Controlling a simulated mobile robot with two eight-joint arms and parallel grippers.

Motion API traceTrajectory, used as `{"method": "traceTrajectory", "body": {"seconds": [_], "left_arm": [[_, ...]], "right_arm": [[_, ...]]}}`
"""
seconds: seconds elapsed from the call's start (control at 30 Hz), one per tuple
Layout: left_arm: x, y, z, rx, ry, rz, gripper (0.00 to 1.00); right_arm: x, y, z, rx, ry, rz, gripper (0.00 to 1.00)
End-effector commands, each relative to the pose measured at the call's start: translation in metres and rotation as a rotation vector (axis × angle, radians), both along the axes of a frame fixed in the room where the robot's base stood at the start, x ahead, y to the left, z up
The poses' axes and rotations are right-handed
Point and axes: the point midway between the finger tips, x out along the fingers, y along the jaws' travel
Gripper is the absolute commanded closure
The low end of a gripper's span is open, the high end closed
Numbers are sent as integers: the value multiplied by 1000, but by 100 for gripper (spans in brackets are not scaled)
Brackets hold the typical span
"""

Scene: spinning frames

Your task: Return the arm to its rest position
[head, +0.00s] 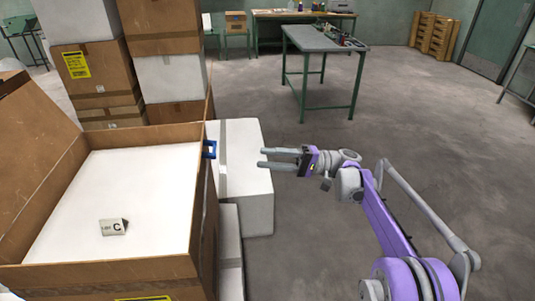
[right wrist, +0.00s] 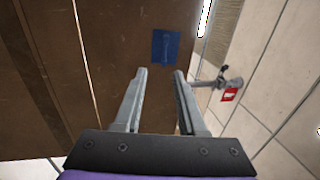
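My right arm (head: 385,225) is purple and grey and reaches in from the lower right in the head view. Its gripper (head: 262,159) points left toward the large open cardboard box, with its two grey fingers apart. In the right wrist view the gripper (right wrist: 160,75) is open with nothing between the fingers. A brown cardboard surface with a blue patch (right wrist: 165,47) lies beyond the fingertips. My left gripper is not in view.
The open cardboard box (head: 110,272) has a white inside with a small block marked C (head: 114,227). A blue piece (head: 209,149) sits at its right edge. White boxes (head: 245,175) stand beside it. A green-legged table (head: 322,39) stands behind. The floor at right is clear.

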Motion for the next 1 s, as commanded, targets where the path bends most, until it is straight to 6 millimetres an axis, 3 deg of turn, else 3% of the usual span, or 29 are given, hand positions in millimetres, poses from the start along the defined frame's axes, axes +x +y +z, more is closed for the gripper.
{"method": "traceTrajectory", "body": {"seconds": [0.27, 0.43, 0.57, 0.77, 1.0], "left_arm": [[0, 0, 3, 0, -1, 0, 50], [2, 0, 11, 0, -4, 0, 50], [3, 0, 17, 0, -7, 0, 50], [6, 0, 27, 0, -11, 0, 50], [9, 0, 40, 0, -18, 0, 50]], "right_arm": [[-12, 7, 0, -82, 15, -19, 60], [-52, 18, -14, -346, 41, -87, 60], [-95, 12, -37, -588, 40, -158, 60], [-164, -22, -82, -951, -20, -273, 60], [-245, -92, -136, -1359, -186, -406, 60]]}}
